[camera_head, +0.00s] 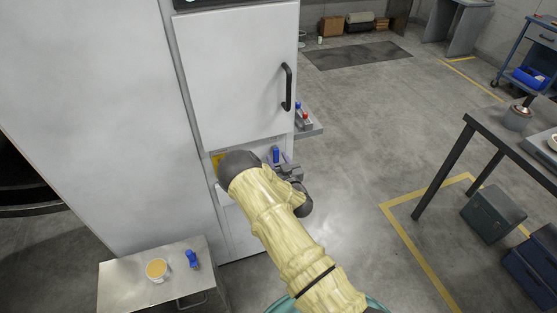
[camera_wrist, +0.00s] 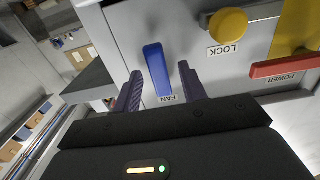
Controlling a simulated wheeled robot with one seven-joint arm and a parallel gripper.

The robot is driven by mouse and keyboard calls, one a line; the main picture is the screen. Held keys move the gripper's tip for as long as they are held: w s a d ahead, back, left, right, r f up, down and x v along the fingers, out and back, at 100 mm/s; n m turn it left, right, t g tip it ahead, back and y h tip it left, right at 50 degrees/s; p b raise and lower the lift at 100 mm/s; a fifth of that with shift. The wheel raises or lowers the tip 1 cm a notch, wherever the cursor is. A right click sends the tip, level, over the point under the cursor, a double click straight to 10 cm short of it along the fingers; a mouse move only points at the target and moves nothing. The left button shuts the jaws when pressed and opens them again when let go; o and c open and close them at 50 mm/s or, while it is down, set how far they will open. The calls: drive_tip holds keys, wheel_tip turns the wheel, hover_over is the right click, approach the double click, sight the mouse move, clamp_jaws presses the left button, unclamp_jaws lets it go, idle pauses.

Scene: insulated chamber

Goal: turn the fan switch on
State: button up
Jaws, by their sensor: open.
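The fan switch (camera_wrist: 157,70) is a blue lever on the grey panel, with a FAN label at its lower end in the wrist view. A blue piece that looks like the same lever (camera_head: 276,154) shows below the chamber door in the head view. My gripper (camera_wrist: 160,72) is open, with one dark finger on each side of the lever's lower part. I cannot tell whether either finger touches it. In the head view my gripper (camera_head: 291,173) is at the panel, partly hidden by my arm.
A yellow LOCK knob (camera_wrist: 228,24) and a red POWER lever (camera_wrist: 286,66) are to the right on the same panel. The white chamber door (camera_head: 235,80) above is shut. A metal table (camera_head: 125,285) with a cup (camera_head: 156,270) stands at the lower left. Open floor lies to the right.

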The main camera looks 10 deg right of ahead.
clamp_jaws()
drive_tip(key=shift+d+f+n+b, duration=0.1)
drive_tip(key=shift+d+n+b, duration=0.05)
drive_tip(key=shift+n+b, duration=0.2)
drive_tip(key=shift+w+d+r+n+b, duration=0.1)
drive_tip(key=shift+d+r+n+b, duration=0.3)
drive_tip(key=shift+n+b, duration=1.7)
drive_tip(key=shift+w+d+r+n+b, duration=0.1)
drive_tip(key=shift+d+r+n+b, duration=0.25)
drive_tip(key=shift+n, duration=3.3)
drive_tip(key=shift+d+r+n+b, duration=0.4)
drive_tip(key=shift+n+b, duration=0.9)
drive_tip(key=shift+n, duration=1.6)
drive_tip(key=shift+a+r, duration=0.1)
